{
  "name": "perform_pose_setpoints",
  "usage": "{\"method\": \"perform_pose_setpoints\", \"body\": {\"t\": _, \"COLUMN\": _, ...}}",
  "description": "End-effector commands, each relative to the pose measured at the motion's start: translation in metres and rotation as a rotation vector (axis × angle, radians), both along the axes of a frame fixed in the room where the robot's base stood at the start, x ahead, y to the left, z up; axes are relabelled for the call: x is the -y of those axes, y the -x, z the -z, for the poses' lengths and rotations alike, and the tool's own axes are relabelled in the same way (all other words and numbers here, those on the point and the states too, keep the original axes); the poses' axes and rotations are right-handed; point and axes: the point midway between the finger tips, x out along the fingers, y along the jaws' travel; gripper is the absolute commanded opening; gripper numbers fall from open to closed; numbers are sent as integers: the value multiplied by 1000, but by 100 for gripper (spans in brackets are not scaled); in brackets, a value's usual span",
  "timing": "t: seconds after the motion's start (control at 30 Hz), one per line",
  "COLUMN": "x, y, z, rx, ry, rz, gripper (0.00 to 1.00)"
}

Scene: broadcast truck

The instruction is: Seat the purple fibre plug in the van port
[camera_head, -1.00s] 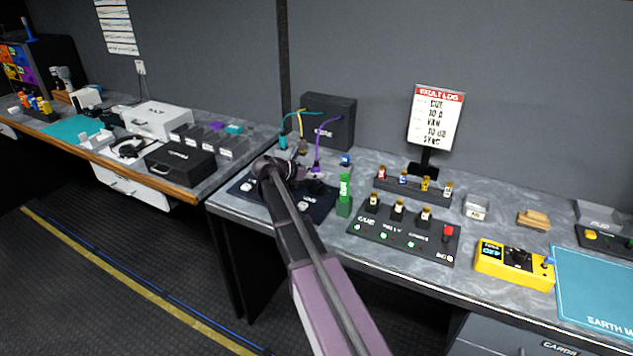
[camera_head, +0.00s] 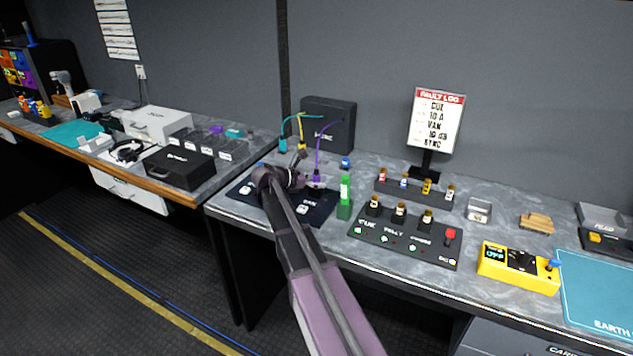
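A purple plug (camera_head: 316,176) hangs upright at the end of a purple cable (camera_head: 318,148) that runs from the dark box (camera_head: 328,122) at the back of the bench. My gripper (camera_head: 306,180) is beside the plug on its left, seen small and partly hidden by my own wrist. I cannot tell whether its fingers touch or enclose the plug. Below lies a dark panel (camera_head: 318,212) with pale labels; one seems to read VAN. My arm covers part of this panel, and the van port's opening cannot be made out.
A green bottle-like item (camera_head: 345,197) stands just right of the panel. Teal (camera_head: 283,143) and yellow (camera_head: 302,146) plugs hang behind my wrist. A switch panel (camera_head: 404,238), a small rack (camera_head: 412,191) and a yellow meter (camera_head: 518,267) are further right.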

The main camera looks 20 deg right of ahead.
Motion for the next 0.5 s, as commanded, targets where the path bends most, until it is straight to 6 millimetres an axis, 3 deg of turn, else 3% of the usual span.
{"method": "perform_pose_setpoints", "body": {"t": 0.5, "x": -2, "y": 0, "z": -5, "rx": 0, "ry": 0, "rz": -1, "gripper": 71}}
